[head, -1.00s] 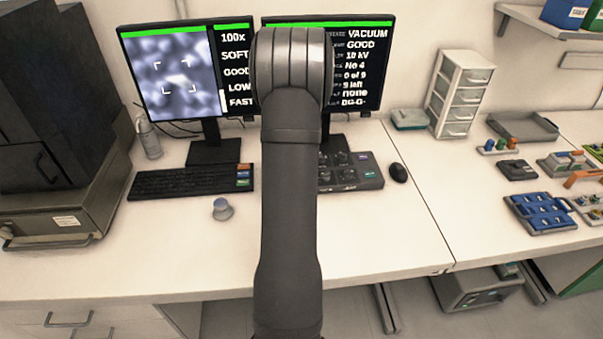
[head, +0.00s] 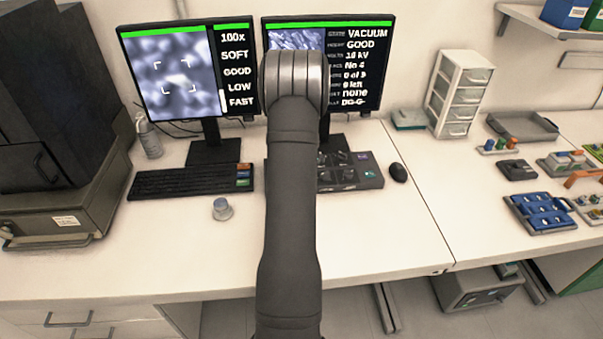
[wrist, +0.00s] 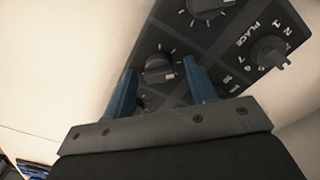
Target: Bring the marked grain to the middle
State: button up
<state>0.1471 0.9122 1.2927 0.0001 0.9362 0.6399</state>
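The left monitor (head: 188,75) shows a blurred grey grain picture with white corner brackets. A bright grain (head: 179,83) lies inside the brackets, in their lower part. The control panel (head: 350,171) lies on the desk, partly behind my arm. In the wrist view, the panel (wrist: 220,48) shows several dark knobs and a "PLACE" label. My gripper (wrist: 160,82) is open, its two blue fingers apart and pointing at the panel. A round knob (wrist: 159,68) appears between and just beyond the fingertips; I cannot tell if they touch it. My arm hides the gripper in the head view.
A keyboard (head: 188,181) lies left of the panel, a mouse (head: 398,172) right of it. The right monitor (head: 352,65) is partly behind my arm. The front desk is mostly clear.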

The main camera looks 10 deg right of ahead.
jog(key=c, duration=0.9)
jog(key=shift+n, duration=1.3)
jog(key=o, duration=1)
notch_tip(320, 180, up, 18)
jog(key=shift+f, duration=0.25)
